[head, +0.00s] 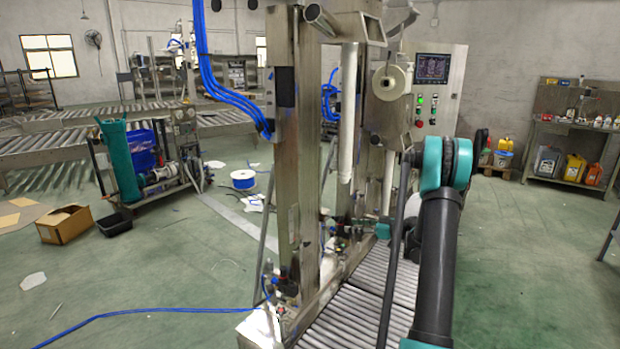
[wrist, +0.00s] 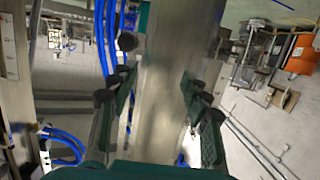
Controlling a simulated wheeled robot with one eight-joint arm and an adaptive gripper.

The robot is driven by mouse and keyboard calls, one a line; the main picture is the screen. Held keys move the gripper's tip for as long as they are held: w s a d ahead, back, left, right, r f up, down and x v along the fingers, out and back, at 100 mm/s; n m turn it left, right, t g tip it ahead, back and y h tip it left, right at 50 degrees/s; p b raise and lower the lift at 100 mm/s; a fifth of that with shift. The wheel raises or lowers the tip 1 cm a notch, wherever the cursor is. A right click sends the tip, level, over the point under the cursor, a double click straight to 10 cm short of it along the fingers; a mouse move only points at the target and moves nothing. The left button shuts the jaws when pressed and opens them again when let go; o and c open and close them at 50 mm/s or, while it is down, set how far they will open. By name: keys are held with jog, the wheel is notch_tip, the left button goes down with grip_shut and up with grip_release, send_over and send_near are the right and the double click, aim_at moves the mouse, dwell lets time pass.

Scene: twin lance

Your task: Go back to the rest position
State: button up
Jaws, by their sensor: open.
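My gripper (wrist: 157,82) shows in the wrist view with its two dark green fingers spread wide apart. Nothing is held between them. A steel column and blue hoses show beyond the fingers. In the head view my dark arm with teal joints rises at the right and bends down behind a thin dark bar. A small teal part of it shows low beside the steel filling machine (head: 305,150). The fingers cannot be made out clearly in the head view.
A roller conveyor (head: 350,318) runs through the machine, close to my arm. A control panel (head: 433,95) stands behind. A cardboard box (head: 66,224) and a green-and-blue cart (head: 145,165) are at the left. Shelves with canisters (head: 573,168) stand at the right. Open floor lies between.

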jog(key=s+a+r+m+g+h, duration=0.2)
jog(key=s+a+m+h, duration=0.15)
jog(key=s, duration=0.65)
jog(key=s+a+r+m+g+h, duration=0.2)
jog(key=s+a, duration=0.2)
jog(key=s, duration=0.5)
jog(key=s+d+f+m+h, duration=0.2)
jog(key=s+h, duration=0.1)
jog(key=s, duration=0.9)
jog(key=s+d+f+m+h, duration=0.2)
jog(key=s+m+h, duration=0.1)
jog(key=s, duration=0.9)
jog(key=shift+s+d+h, duration=0.2)
jog(key=shift+d+h, duration=0.2)
jog(key=shift+h, duration=0.25)
jog(key=shift+f+m, duration=0.1)
jog(key=shift+m, duration=0.15)
